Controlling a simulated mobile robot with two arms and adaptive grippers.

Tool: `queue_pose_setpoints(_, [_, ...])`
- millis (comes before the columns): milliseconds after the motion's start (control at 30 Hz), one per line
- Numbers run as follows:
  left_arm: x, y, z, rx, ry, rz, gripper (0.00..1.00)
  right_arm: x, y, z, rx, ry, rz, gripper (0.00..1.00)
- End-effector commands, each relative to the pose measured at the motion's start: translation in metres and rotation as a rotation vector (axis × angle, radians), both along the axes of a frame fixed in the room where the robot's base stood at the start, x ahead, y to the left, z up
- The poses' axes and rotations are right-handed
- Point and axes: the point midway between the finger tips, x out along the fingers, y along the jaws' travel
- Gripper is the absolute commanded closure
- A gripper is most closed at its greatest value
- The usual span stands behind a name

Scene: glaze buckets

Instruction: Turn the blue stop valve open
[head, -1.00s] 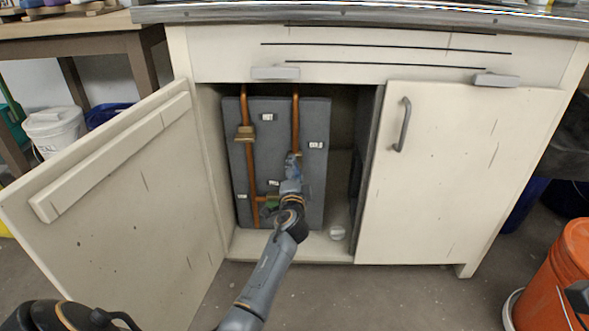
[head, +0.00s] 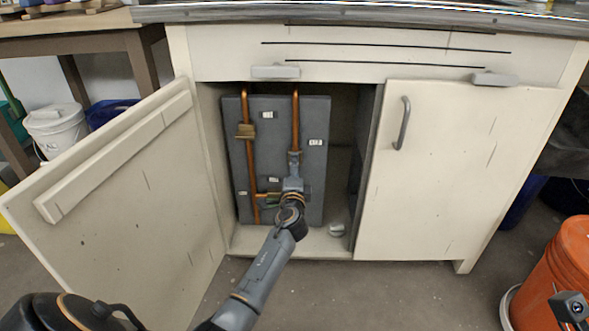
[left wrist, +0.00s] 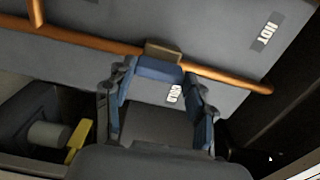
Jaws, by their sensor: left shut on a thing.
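The blue stop valve handle (left wrist: 160,70) shows in the left wrist view, in front of a brass valve body (left wrist: 163,50) on a copper pipe (left wrist: 215,78). My left gripper (left wrist: 165,88) is shut on this handle, with one finger at each side. In the head view my left gripper (head: 293,176) is inside the open cabinet, at the right copper pipe (head: 295,120), and hides most of the valve. A COLD label (left wrist: 173,94) shows between the fingers. My right gripper's fingers are out of view.
The open cabinet door (head: 130,190) stands left of my arm; the closed door (head: 455,170) is right. A yellow handle (left wrist: 77,141) is near the left wrist view's lower left. An orange bucket (head: 560,265) stands right.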

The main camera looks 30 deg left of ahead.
Motion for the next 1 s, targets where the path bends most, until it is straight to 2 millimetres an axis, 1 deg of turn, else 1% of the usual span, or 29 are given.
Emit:
queue_pose_setpoints(67, [0.0, 0.0, 0.0, 0.006, 0.002, -0.001, 0.77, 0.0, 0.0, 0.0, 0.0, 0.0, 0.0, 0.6])
queue_pose_setpoints(100, [0.0, 0.0, 0.0, 0.006, 0.002, -0.001, 0.39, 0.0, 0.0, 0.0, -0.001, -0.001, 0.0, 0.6])
queue_pose_setpoints(167, [0.0, 0.0, 0.0, 0.005, 0.002, -0.001, 0.27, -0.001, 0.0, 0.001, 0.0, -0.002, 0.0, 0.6])
queue_pose_setpoints(200, [0.0, 0.0, 0.0, 0.004, 0.003, -0.001, 0.23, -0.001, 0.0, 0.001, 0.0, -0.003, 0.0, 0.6])
queue_pose_setpoints(500, [0.0, 0.0, 0.0, 0.002, 0.001, 0.0, 0.23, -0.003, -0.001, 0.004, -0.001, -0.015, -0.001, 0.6])
queue_pose_setpoints(633, [-0.007, -0.005, -0.001, 0.002, 0.001, -0.001, 0.23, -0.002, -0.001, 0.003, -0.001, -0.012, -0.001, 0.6])
queue_pose_setpoints(767, [-0.024, -0.015, -0.001, 0.0, 0.001, -0.001, 0.23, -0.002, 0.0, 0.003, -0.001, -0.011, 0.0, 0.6])
queue_pose_setpoints(1000, [-0.068, -0.042, -0.002, 0.001, 0.002, -0.003, 0.23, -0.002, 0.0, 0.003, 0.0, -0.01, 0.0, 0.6])
